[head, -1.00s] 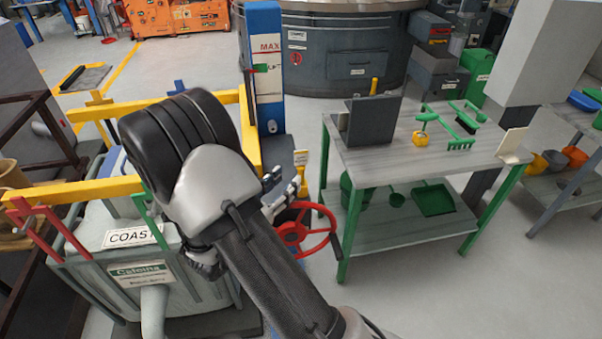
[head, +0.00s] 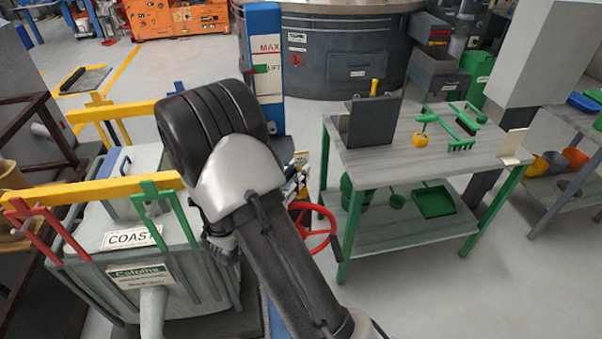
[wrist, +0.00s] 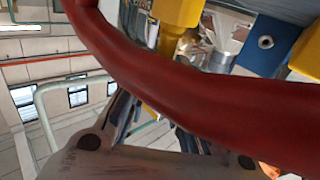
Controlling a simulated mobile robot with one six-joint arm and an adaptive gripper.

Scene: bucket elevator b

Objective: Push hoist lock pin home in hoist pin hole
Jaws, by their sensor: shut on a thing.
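My gripper (head: 298,180) is small and partly hidden behind my arm in the head view, beside the red handwheel (head: 328,232) at the blue hoist column (head: 264,50). In the wrist view, my gripper's dark fingers (wrist: 152,118) show below a red curved bar (wrist: 190,88) crossing close to the camera. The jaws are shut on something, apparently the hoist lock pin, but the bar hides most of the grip. A yellow part (wrist: 182,12) stands beyond the bar. A blue face (wrist: 262,45) has a round metal-rimmed spot. I cannot tell how far the pin sits in its hole.
Yellow rails (head: 100,190) and a grey bin (head: 150,255) stand left of my arm. A green-legged table (head: 375,165) with a dark bracket and green tools stands on the right. Clear floor (head: 420,300) lies at front right.

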